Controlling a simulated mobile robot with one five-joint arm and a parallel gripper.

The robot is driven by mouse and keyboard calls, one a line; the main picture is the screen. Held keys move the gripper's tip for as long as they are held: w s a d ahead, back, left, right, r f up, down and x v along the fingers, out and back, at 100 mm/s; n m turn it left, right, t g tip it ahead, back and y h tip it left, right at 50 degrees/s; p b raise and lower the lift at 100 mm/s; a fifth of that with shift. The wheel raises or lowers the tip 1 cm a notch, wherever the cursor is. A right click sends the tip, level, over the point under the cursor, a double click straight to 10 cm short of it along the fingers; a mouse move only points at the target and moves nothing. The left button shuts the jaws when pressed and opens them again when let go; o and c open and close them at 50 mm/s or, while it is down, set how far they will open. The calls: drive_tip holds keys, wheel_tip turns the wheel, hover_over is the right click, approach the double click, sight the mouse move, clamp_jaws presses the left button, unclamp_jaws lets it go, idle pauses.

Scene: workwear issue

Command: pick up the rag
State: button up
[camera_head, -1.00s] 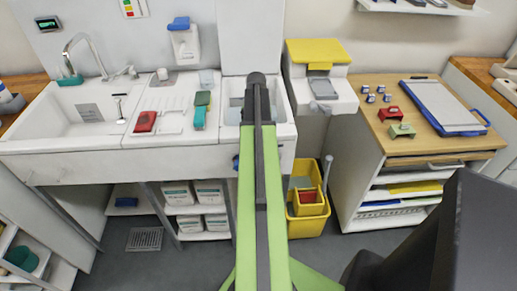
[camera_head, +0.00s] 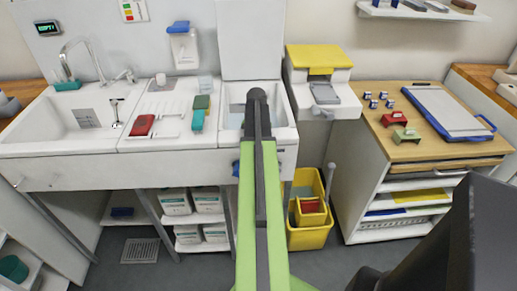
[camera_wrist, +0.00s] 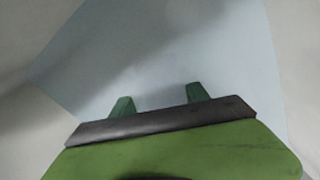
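No item in the head view can be named as the rag for certain. My gripper (camera_wrist: 158,100) shows in the wrist view as two green fingertips, apart with nothing seen between them. They stand over a flat pale-blue surface (camera_wrist: 220,50) with greyish white around it. I cannot tell whether this is cloth, water or the basin's floor. In the head view my arm reaches to the right-hand basin (camera_head: 284,108), whose inside looks pale blue. The arm hides part of this basin and my gripper.
A red item (camera_head: 141,125) and a green and teal item (camera_head: 199,112) lie on the drainer left of the basin. A raised white panel (camera_head: 248,40) stands behind it. A yellow-lidded unit (camera_head: 320,57) is right; a yellow bucket (camera_head: 309,235) is below.

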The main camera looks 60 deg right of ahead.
drive_tip(key=c, duration=0.8)
drive_tip(key=shift+o, duration=0.2)
wheel_tip(320, 180, up, 10)
drive_tip(key=p, duration=1)
drive_tip(key=shift+r, duration=0.15)
